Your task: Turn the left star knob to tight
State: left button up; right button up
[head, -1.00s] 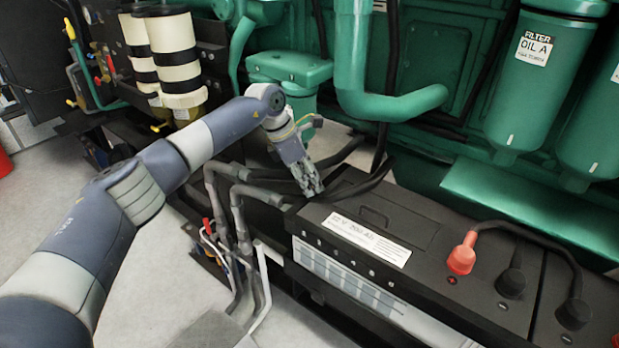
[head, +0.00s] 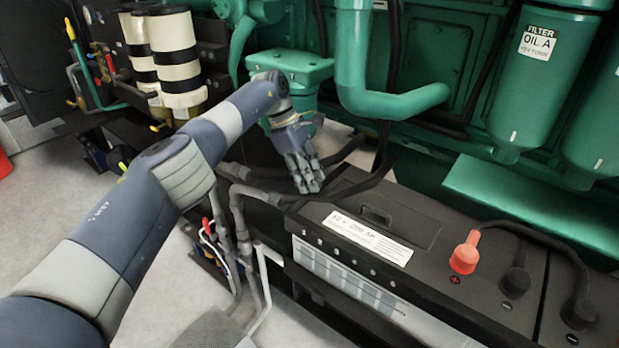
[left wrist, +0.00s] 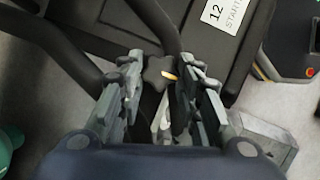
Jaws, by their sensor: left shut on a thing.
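The star knob (left wrist: 155,74) is dark, lobed and has a yellow mark. It shows in the left wrist view between the two fingers of my left gripper (left wrist: 166,82), beside the black battery. My left gripper is shut on it. In the head view my left gripper (head: 308,186) points down at the left back corner of the battery, and its fingers hide the knob there. My right gripper is in neither view.
The black battery (head: 440,262) with a white label carries a red terminal cap (head: 464,254). Thick black cables (head: 378,165) run close behind the gripper. A green pipe (head: 405,104) and oil filter (head: 530,75) stand at the back.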

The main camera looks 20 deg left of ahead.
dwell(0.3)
pick_arm(q)
jog(key=o, duration=1)
jog(key=shift+o, duration=0.2)
jog(key=shift+r, duration=0.2)
notch_tip(320, 180, up, 10)
jog(key=shift+f, duration=0.2)
